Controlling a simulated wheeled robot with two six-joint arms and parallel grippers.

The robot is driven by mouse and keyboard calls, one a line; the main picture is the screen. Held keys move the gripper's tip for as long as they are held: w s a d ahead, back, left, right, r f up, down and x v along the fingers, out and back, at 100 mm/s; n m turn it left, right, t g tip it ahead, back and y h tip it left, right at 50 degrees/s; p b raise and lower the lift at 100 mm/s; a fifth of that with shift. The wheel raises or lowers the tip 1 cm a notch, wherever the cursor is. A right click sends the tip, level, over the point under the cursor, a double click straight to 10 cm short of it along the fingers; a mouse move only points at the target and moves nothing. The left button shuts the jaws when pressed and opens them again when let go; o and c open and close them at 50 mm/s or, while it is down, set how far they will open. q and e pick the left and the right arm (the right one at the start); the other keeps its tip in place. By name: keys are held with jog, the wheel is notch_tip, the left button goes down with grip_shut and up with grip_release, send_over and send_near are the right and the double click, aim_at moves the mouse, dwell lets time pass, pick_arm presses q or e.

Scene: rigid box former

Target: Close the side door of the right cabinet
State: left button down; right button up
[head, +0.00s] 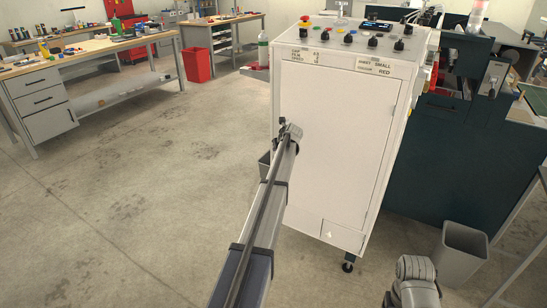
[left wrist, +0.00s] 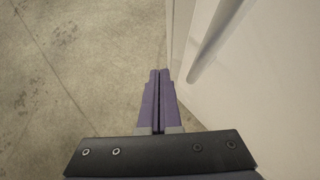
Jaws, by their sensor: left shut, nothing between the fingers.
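The white cabinet (head: 300,100) stands upright in the head view, with a control panel on top. Its large front door (head: 345,125) looks flush with the frame. The cabinet's left side is mostly out of sight, so I cannot tell from the head view how the side door stands. My left gripper (head: 291,131) is at the cabinet's left front edge, partly hidden by its own wrist. In the left wrist view its purple fingers (left wrist: 159,76) are shut and empty, beside a white panel (left wrist: 270,80) with a grey bar handle (left wrist: 214,42). Contact is unclear.
A dark machine (head: 430,155) adjoins the cabinet on the right, with a grey bin (head: 460,250) in front. A red bin (head: 196,65) and workbenches (head: 75,65) stand at the back left. The floor (head: 130,180) left of the cabinet is clear. Part of my right arm shows at bottom right.

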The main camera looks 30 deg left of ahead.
pick_arm(q)
jog(key=shift+w+a, duration=0.2)
jog(key=shift+w, duration=0.7)
jog(key=shift+s, duration=0.15)
